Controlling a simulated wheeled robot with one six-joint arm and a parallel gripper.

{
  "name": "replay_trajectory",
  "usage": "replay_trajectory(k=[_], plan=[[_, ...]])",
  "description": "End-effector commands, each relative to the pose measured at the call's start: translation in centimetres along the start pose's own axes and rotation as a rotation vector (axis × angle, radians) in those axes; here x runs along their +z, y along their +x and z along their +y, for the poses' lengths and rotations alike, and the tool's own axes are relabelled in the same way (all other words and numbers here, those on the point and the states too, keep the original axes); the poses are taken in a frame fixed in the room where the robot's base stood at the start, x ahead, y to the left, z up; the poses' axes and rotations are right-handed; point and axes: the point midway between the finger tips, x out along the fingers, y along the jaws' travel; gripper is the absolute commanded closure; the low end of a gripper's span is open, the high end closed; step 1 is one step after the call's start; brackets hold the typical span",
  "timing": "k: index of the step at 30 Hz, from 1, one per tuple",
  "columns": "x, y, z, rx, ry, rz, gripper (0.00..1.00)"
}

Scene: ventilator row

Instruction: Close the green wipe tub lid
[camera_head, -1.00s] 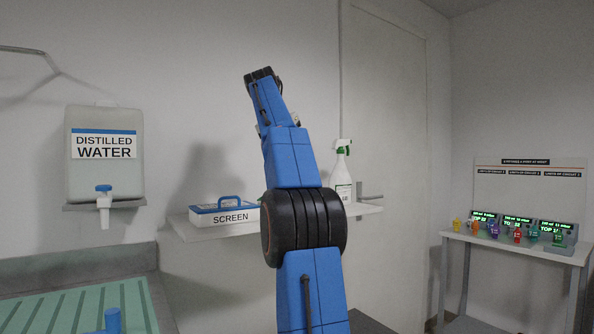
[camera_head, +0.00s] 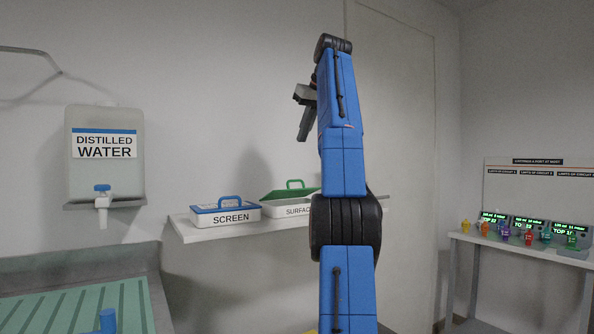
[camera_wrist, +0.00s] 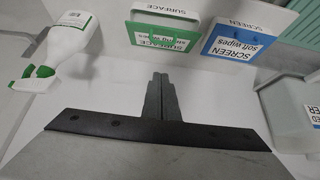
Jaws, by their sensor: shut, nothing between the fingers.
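The green wipe tub lid (camera_head: 288,194) stands tilted up and open above its white tub (camera_head: 280,211), labelled "SURFACE", on the wall shelf. My arm hides the tub's right side. In the wrist view the green lid (camera_wrist: 143,36) and the tub's white wall (camera_wrist: 165,11) show upside down beyond my fingertips. My gripper (camera_head: 303,137) is up above the shelf, apart from the lid, fingers pointing down. In the wrist view my gripper (camera_wrist: 160,76) has its fingers together and empty.
A closed blue-lidded "SCREEN" tub (camera_head: 225,216) sits left of the green one on the shelf (camera_head: 200,236). A spray bottle (camera_wrist: 65,50) shows in the wrist view. A distilled water container (camera_head: 104,165) hangs further left. A side table (camera_head: 520,246) holds small coloured items.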

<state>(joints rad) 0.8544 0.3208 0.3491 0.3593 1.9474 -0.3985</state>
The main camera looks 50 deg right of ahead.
Motion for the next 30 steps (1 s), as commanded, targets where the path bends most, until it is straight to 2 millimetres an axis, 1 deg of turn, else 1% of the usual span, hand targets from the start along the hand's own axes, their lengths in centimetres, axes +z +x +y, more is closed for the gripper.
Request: replay_trajectory(k=[8,14,20,24,26,30], plan=[[0.3,1.7,-0.1,0.001,0.000,-0.003,1.00],[0.2,4.0,-0.1,0.001,0.000,-0.002,1.00],[0.3,7.0,-0.1,0.001,0.000,-0.004,1.00],[0.3,9.5,-0.1,0.000,0.001,-0.004,1.00],[0.8,9.6,-0.1,0.002,0.002,-0.002,1.00],[1.8,10.6,-0.1,0.002,0.001,-0.003,1.00]])
